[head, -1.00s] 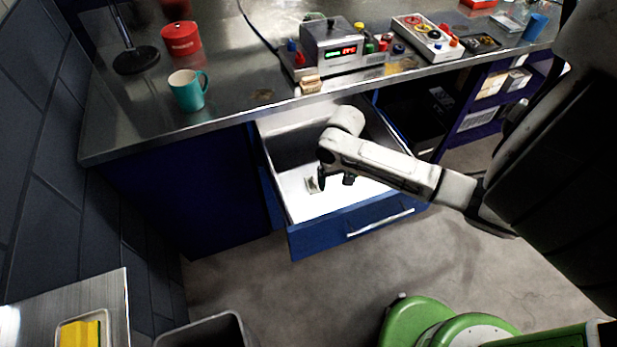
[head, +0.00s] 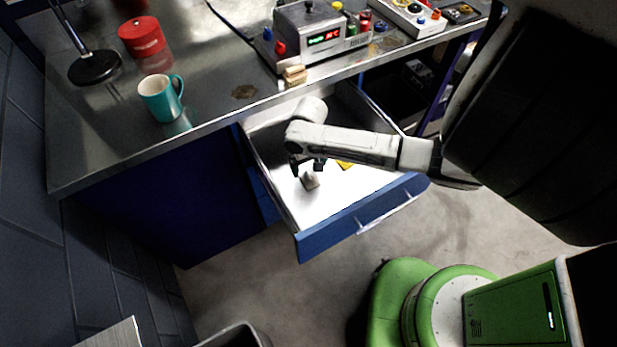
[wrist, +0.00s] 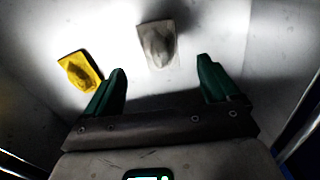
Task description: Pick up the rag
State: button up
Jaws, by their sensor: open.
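Two small cloth-like pieces with raised middles lie on the white floor of the open drawer (head: 285,212). One is greyish beige (head: 310,181); in the wrist view (wrist: 158,44) it is at top centre, ahead of the gap between my fingers. The other is yellow (head: 345,165), partly hidden by my arm in the head view; in the wrist view (wrist: 79,71) it lies left of my left finger. I cannot tell which one is the rag. My gripper (head: 308,168) is open and empty above the drawer floor; its green fingers (wrist: 162,72) show spread apart.
The drawer's blue front (head: 350,222) and side walls surround my gripper. The bench top (head: 215,75) above carries a teal mug (head: 160,98), a red tin (head: 141,37), a control box (head: 310,38) and a beige block (head: 294,75) near the edge.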

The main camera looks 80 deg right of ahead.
aim_at(309, 175)
jog(key=shift+s+a+f, duration=0.1)
jog(key=shift+f, duration=1.25)
jog(key=shift+a+f, duration=0.1)
jog(key=shift+f, duration=1.2)
jog(key=shift+c, duration=0.4)
jog(key=c, duration=1)
